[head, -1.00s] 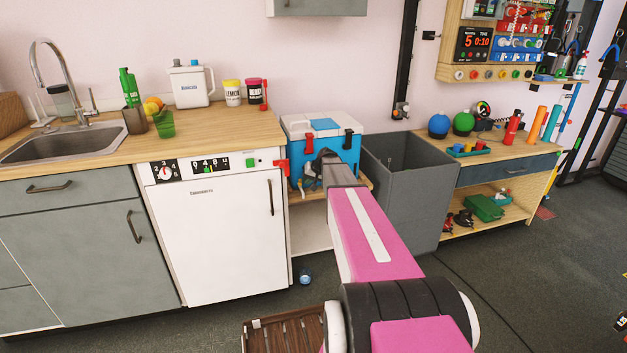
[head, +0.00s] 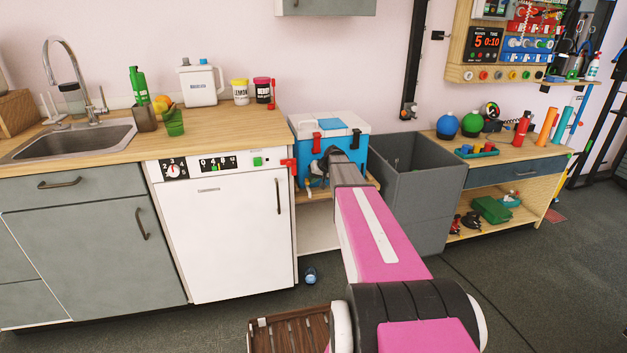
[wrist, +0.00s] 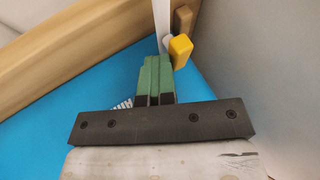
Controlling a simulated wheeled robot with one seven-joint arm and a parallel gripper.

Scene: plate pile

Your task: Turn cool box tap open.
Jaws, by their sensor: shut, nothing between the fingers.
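A yellow block (wrist: 180,50), apparently the tap's handle, is just beside the tips, close to a white strip-like part. I cannot tell whether they touch.
The grey bin (head: 410,165) stands close on the right of the cool box. The white appliance (head: 228,235) with a red piece at its corner is on the left. A wooden edge (wrist: 70,50) runs past my fingers. A small blue-topped item (head: 310,276) lies on the floor.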

